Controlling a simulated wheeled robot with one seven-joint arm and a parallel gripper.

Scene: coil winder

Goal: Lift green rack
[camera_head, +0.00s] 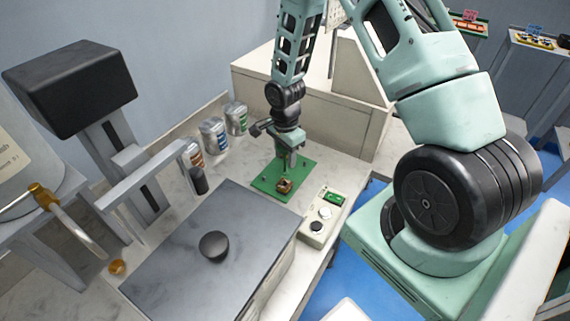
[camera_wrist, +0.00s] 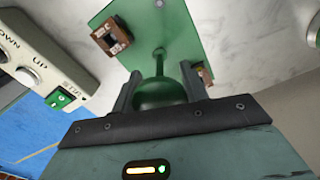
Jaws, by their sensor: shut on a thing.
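The green rack (camera_head: 267,184) is a flat green plate on the marble worktop between the grey machine and the beige cabinet. In the wrist view its plate (camera_wrist: 178,30) carries a brown coil block (camera_wrist: 112,36) at one side and another small brown piece, partly hidden, at the other. A green stem with a rounded knob (camera_wrist: 160,93) rises from the plate. My gripper (camera_head: 290,152) is above the rack, with its fingers (camera_wrist: 160,84) shut on the knob. I cannot tell whether the plate touches the worktop.
A control box (camera_head: 322,215) with buttons stands close to the rack's right. The grey machine top (camera_head: 190,265) with a black knob lies in front. Several labelled cans (camera_head: 214,135) line the back left. The beige cabinet (camera_head: 330,125) is behind.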

